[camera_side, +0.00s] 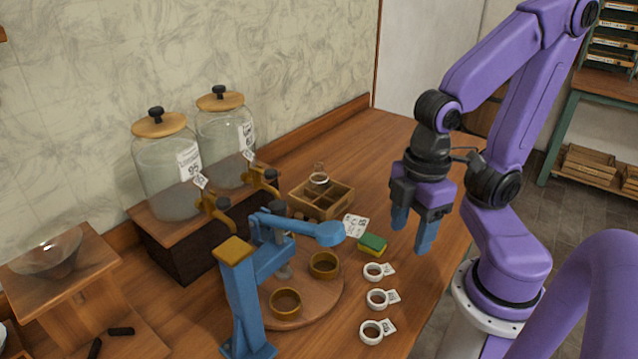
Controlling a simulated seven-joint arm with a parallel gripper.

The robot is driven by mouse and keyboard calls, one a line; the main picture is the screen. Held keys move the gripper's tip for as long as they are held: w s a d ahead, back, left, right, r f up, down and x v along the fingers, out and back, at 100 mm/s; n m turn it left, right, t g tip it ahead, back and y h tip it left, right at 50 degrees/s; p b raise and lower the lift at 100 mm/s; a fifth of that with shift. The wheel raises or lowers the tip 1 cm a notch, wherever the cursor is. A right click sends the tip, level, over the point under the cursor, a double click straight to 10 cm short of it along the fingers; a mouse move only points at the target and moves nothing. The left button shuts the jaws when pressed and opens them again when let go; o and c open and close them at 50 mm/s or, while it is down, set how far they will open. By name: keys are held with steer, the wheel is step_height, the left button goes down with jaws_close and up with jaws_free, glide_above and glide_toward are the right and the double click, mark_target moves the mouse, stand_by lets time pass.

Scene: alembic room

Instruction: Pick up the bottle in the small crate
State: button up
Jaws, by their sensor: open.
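The small crate (309,203) is a wooden box split into compartments, standing on the table near the wall side. One small clear bottle (320,178) with a pale band stands in a back compartment of it. The bottle's lower part is hidden by the crate walls. My gripper (412,232) has blue fingers pointing down, apart and empty. It hangs to the right of the crate and bottle, near the table's right edge, touching neither.
A green and yellow sponge (371,244) and a label card (354,225) lie between crate and gripper. Several white tagged rings (376,299) line the front edge. A blue lever stand (250,290) and two large glass jars (168,170) stand left.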

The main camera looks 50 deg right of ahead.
step_height(320, 180, up, 10)
steer(key=w+a+y, duration=0.2)
steer(key=a, duration=0.2)
steer(key=w+a+r+m+y, duration=0.1)
steer(key=a+y, duration=0.2)
steer(key=a, duration=0.2)
steer(key=w+a+m+y, duration=0.1)
steer(key=w+a+y, duration=0.1)
steer(key=a, duration=0.2)
steer(key=shift+w+a+r+t, duration=0.15)
steer(key=shift+w+a+t, duration=0.1)
steer(key=shift+w+t, duration=0.05)
steer(key=w+a+r+m+t+y, duration=0.25)
steer(key=w+m+t, duration=0.2)
steer(key=w, duration=0.45)
steer(key=w+d+m+t+h, duration=0.1)
steer(key=w+d+m+t, duration=0.2)
steer(key=w, duration=0.4)
steer(key=m+t+h, duration=0.1)
steer(key=m+h, duration=1.1)
steer(key=h, duration=0.7)
glide_above(319, 168)
steer(key=s+a, duration=1)
step_height(319, 168, down, 21)
steer(key=shift+y, duration=0.25)
steer(key=shift+x, duration=8.4)
steer(key=shift+a+f, duration=0.15)
jaws_close()
